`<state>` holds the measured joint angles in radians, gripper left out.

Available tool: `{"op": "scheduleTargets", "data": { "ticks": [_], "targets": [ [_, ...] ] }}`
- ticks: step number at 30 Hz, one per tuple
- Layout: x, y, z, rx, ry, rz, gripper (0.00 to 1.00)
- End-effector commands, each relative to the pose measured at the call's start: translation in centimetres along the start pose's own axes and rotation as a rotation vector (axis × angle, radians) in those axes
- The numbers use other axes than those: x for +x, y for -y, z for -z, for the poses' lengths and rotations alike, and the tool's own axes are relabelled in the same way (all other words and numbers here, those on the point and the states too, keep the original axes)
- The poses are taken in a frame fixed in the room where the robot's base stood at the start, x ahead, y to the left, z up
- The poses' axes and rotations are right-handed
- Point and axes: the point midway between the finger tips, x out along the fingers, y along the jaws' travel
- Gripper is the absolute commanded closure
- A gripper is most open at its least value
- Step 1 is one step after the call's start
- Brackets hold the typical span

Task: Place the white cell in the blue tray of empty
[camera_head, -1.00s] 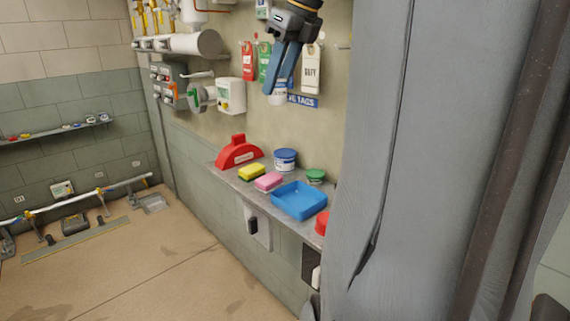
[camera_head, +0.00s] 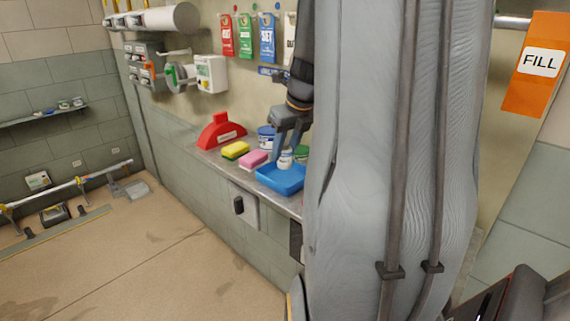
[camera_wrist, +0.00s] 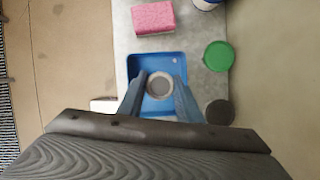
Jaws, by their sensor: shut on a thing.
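The white cell (camera_head: 286,158) is a small white cylinder with a blue band, upright between my fingertips. My gripper (camera_head: 285,150) points down and is shut on it, over the blue tray (camera_head: 265,181). In the wrist view, the round grey-white top of the cell (camera_wrist: 159,85) shows between my two blue fingers, within the outline of the blue tray (camera_wrist: 146,58). The tray is empty apart from the cell over it. I cannot tell whether the cell's base touches the tray floor.
On the ledge (camera_head: 214,161) stand a red holder (camera_head: 218,133), a yellow sponge (camera_head: 235,150), a pink sponge (camera_head: 253,158) and a blue-and-white tub (camera_head: 266,136). A green round lid (camera_wrist: 218,56) lies right of the tray. Coloured tags hang on the wall above.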

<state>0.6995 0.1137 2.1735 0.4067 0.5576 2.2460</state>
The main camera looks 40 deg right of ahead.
Motion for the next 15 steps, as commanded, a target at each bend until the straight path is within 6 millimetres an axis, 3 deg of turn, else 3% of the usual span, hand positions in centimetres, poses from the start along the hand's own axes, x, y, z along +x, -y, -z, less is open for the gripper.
{"op": "scheduleTargets", "data": {
  "ticks": [11,15],
  "targets": [
    [3.6,-0.1,1.5,0.001,-0.002,-0.002,0.91],
    [3.9,0.0,1.6,0.0,-0.001,0.0,0.91]
  ]
}}
